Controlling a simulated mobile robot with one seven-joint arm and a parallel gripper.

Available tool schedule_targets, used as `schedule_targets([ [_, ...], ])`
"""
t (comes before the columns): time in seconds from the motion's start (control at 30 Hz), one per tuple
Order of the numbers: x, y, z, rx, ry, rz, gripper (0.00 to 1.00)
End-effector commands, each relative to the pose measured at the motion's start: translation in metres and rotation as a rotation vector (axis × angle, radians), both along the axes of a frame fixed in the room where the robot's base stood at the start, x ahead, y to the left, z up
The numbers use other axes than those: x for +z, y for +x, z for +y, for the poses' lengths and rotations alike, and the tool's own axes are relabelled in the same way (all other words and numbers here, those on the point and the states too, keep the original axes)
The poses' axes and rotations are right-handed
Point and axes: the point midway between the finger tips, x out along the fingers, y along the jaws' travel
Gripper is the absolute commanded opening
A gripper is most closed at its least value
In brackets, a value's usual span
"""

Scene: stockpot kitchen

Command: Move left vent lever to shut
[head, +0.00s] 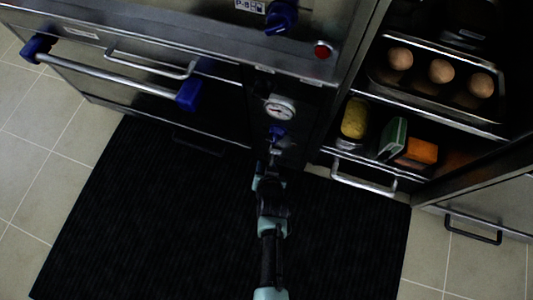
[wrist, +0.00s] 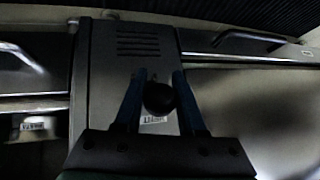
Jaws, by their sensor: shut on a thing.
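In the wrist view, a dark round lever knob (wrist: 160,97) sits between the two blue fingers of my gripper (wrist: 158,78). The gripper is shut on this knob. A grey panel with vent slots (wrist: 138,45) lies behind it, and a small white label (wrist: 155,119) shows beside the knob. The knob hides most of the lever's stem, so its setting cannot be read. In the head view, my gripper (head: 274,155) reaches the narrow dark panel below a round gauge (head: 280,108). The lever cannot be made out there.
A blue knob (head: 281,17) and a red button (head: 323,49) are above the gauge. A long rail with blue ends (head: 110,74) crosses the left front. An open cabinet on the right holds a tray (head: 433,93) with round brown items. A dark ribbed mat (head: 170,220) covers the floor.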

Motion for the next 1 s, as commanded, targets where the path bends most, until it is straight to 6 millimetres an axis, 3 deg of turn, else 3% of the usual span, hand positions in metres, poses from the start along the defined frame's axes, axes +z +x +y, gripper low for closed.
schedule_targets([
  [0.03, -0.001, -0.002, 0.0, 0.001, 0.0, 0.004, 0.45],
  [0.17, 0.0, -0.001, 0.0, 0.0, 0.0, 0.002, 0.68],
  [0.57, 0.006, -0.004, 0.0, 0.001, -0.001, 0.0, 0.68],
  [1.0, 0.07, -0.058, -0.006, 0.0, -0.001, 0.002, 0.68],
])
